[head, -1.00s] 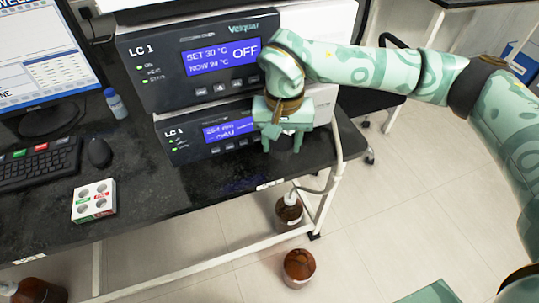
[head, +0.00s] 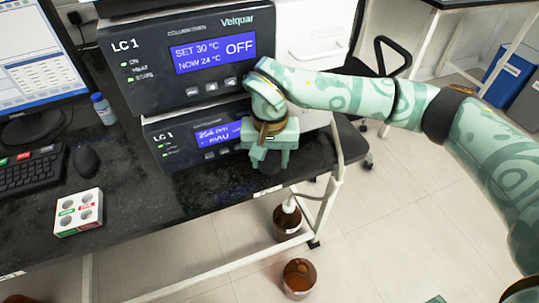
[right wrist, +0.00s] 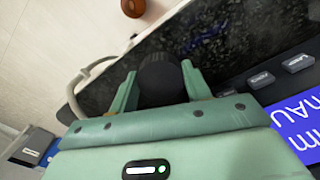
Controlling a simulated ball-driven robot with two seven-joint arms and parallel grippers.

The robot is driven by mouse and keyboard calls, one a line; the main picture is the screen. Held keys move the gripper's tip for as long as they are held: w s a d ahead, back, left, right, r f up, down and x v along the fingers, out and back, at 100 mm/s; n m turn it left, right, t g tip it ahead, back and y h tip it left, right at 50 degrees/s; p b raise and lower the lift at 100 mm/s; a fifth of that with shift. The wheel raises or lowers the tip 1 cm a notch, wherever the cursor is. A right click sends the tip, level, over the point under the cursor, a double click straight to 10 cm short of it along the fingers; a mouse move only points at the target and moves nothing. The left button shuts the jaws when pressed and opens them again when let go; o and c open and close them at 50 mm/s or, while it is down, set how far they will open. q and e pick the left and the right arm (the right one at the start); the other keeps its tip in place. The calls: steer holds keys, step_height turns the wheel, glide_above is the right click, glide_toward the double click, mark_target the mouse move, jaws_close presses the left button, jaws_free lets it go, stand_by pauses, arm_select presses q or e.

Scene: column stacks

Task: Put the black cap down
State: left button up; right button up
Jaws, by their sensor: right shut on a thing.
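My right gripper (head: 271,162) points down over the right end of the black bench (head: 215,190), in front of the lower LC 1 unit. It is shut on the black cap (right wrist: 160,78), which shows between the two green fingers in the right wrist view. In the head view the cap is hard to tell from the dark bench behind it. I cannot tell whether the cap touches the bench top. My left gripper is not in view.
Two stacked LC 1 units (head: 187,93) stand right behind the gripper. A box with round holes (head: 78,212), a mouse (head: 86,160) and a blue-capped bottle (head: 103,108) are further left. Brown bottles (head: 299,278) stand on the floor. Bench top left of the gripper is clear.

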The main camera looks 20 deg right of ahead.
mark_target(270, 160)
steer(key=shift+f, duration=0.35)
steer(key=o, duration=0.9)
steer(key=shift+o, duration=0.2)
arm_select(q)
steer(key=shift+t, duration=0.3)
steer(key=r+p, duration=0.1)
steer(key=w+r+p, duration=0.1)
steer(key=p, duration=0.1)
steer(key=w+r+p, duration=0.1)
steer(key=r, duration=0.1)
steer(key=shift+p, duration=0.3)
arm_select(e)
step_height(270, 160, up, 13)
steer(key=shift+r, duration=0.15)
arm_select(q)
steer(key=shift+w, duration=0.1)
